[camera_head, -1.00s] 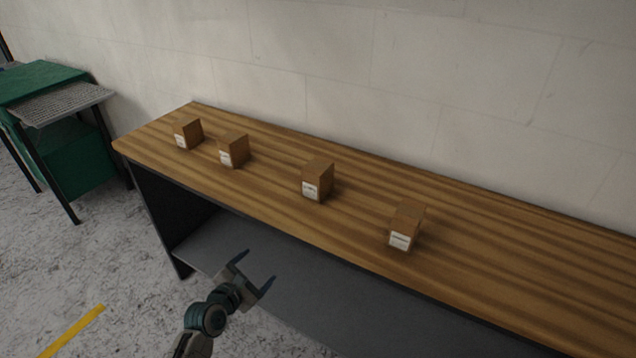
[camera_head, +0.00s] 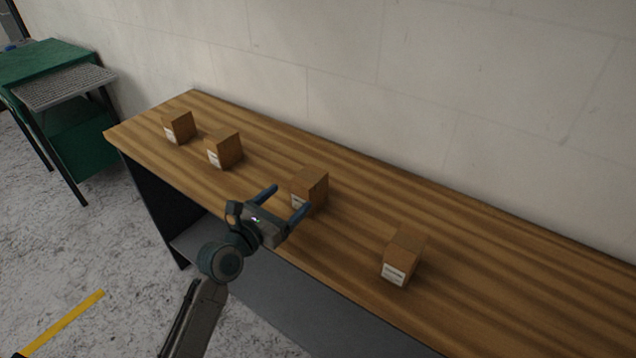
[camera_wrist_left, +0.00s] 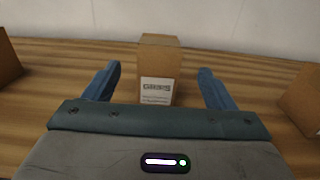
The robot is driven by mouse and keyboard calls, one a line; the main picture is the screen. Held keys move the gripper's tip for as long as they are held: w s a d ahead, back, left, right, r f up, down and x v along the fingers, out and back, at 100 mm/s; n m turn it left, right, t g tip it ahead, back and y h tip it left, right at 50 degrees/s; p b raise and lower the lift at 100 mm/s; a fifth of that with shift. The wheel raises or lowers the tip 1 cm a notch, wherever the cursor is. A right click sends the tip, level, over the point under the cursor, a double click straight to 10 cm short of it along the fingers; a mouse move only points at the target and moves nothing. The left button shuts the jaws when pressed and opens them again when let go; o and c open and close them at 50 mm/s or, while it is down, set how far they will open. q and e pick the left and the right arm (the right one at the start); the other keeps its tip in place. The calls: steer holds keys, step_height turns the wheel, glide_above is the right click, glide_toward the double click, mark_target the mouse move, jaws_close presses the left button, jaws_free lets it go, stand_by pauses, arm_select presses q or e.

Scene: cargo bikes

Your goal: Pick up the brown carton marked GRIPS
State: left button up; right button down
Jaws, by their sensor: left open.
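The brown carton marked GRIPS (camera_wrist_left: 160,62) stands upright on the wooden bench, its white label facing my left gripper in the left wrist view. In the head view this carton (camera_head: 313,186) is the third from the left, with its label partly hidden by a finger. My left gripper (camera_head: 287,197) is open and empty at the bench's front side, its fingers pointing toward the carton. In the left wrist view the carton is ahead, between the lines of the two fingers (camera_wrist_left: 160,84). My right gripper is not in view.
Other brown cartons stand on the bench (camera_head: 480,285): two to the left (camera_head: 179,126) (camera_head: 225,149) and one to the right (camera_head: 404,257). A pale wall (camera_head: 420,90) rises behind the bench. A green cabinet (camera_head: 80,140) stands at the far left.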

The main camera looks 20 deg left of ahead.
mark_target(309, 175)
arm_select(q)
steer(key=x, duration=0.3)
steer(key=shift+w+d+r, duration=0.1)
steer(key=shift+w+r, duration=0.1)
steer(key=shift+w+d, duration=0.1)
steer(key=shift+w, duration=0.15)
steer(key=p+x, duration=0.1)
steer(key=x, duration=0.4)
steer(key=shift+w, duration=0.25)
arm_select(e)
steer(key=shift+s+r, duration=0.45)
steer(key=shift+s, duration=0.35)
arm_select(q)
steer(key=c, duration=1)
steer(key=shift+c, duration=1)
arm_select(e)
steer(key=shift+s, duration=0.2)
arm_select(q)
steer(key=shift+r, duration=0.1)
